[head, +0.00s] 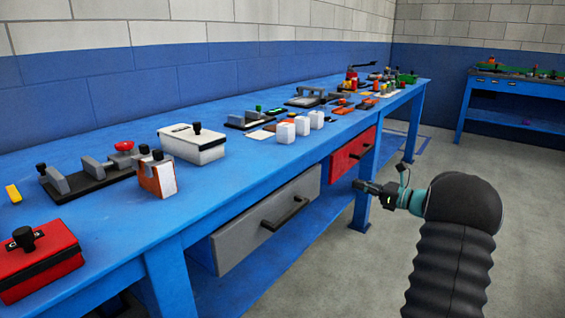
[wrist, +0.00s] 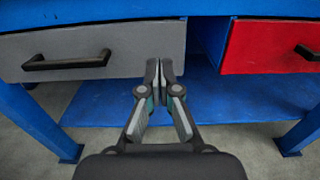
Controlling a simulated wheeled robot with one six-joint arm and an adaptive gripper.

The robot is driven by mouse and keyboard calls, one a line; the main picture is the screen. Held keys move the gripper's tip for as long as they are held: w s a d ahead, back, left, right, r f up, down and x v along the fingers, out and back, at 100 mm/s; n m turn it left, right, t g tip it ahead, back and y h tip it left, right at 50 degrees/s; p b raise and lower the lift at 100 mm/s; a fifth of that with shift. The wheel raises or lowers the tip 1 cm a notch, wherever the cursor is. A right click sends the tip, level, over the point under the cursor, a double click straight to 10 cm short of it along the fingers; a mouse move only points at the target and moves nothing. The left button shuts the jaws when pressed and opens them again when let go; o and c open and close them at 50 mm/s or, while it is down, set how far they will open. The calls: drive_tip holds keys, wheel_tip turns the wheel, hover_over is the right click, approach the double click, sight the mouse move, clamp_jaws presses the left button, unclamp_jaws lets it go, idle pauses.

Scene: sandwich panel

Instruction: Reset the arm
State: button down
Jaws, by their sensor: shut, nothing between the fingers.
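My gripper (head: 357,184) is in the right half of the head view, in front of the blue bench and apart from it. Its fingers point left, towards the drawers. In the wrist view my gripper (wrist: 159,66) shows with both fingertips together and nothing between them. Behind the fingertips is the right part of a grey drawer front (wrist: 140,50). The arm is bent, with a black ribbed sleeve in the head view.
The blue bench (head: 95,225) holds a red box (head: 40,265), a white box (head: 194,150) and several white blocks (head: 286,133). Below its top are the grey drawer (head: 250,235) and a red drawer (head: 345,160). Another blue bench (head: 500,120) stands back right. Floor between is clear.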

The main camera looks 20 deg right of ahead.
drive_tip(key=s+a+f+n+g+h, duration=0.25)
drive_tip(key=s+f+n+g, duration=0.2)
drive_tip(key=f, duration=0.55)
drive_tip(key=s+a+f+n+g, duration=0.2)
drive_tip(key=s+a+n+g, duration=0.2)
drive_tip(key=s+a+n, duration=0.25)
drive_tip(key=s+a+r+n+h, duration=0.4)
drive_tip(key=s+a+r+n, duration=0.2)
drive_tip(key=s, duration=0.7)
drive_tip(key=s+a+r+n+h, duration=0.4)
drive_tip(key=s+a+r+n, duration=0.2)
drive_tip(key=s+a+n, duration=0.5)
drive_tip(key=s+a, duration=0.3)
drive_tip(key=a, duration=0.1)
drive_tip(key=shift+a, duration=0.15)
drive_tip(key=shift+s+h, duration=0.1)
drive_tip(key=shift+h, duration=0.15)
